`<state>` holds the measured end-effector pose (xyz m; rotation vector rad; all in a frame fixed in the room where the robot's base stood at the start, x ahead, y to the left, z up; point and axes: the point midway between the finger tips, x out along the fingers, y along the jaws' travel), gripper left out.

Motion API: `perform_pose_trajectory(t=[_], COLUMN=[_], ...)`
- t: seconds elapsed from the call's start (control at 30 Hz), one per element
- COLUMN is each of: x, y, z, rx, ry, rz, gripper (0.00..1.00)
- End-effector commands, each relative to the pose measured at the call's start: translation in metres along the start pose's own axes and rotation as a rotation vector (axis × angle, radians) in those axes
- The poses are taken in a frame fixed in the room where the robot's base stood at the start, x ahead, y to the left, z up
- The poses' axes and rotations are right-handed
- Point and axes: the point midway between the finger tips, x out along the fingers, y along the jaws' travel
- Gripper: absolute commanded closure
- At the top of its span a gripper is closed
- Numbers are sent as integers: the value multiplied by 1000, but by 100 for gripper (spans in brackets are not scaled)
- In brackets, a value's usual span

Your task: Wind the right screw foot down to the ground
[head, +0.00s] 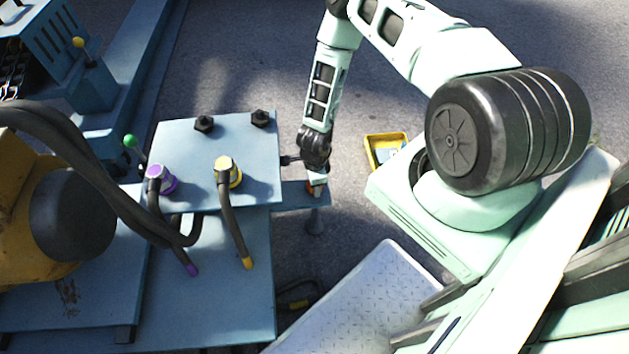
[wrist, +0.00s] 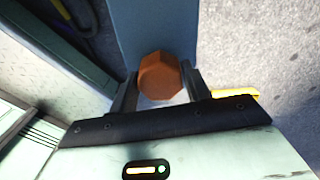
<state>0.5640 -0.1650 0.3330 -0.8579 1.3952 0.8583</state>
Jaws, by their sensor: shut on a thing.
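The right screw foot has an orange hexagonal head (wrist: 160,76) on top of a blue arm (wrist: 155,22) in the wrist view. My gripper (wrist: 160,85) has one finger on each side of this head and is shut on it. In the head view my gripper (head: 317,180) points down at the end of the blue arm (head: 293,193), and only a little of the orange head (head: 312,188) shows beside it. The grey foot (head: 315,222) shows below the arm. I cannot tell whether its pad touches the ground.
A blue panel (head: 190,135) with capped hose couplings (head: 228,170) and black knobs (head: 260,118) stands just left of my gripper. A yellow tray (head: 370,152) lies on the ground to the right. A pale tread plate (head: 360,300) is in front. Open asphalt lies behind.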

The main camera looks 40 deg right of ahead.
Motion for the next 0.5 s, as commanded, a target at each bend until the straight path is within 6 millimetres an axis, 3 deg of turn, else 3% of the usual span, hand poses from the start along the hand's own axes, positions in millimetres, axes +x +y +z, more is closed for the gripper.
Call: perform_pose_trajectory(t=[0.5], x=[0], y=[-1], z=[0], rx=[39], ry=[0], rz=[-2], gripper=[75])
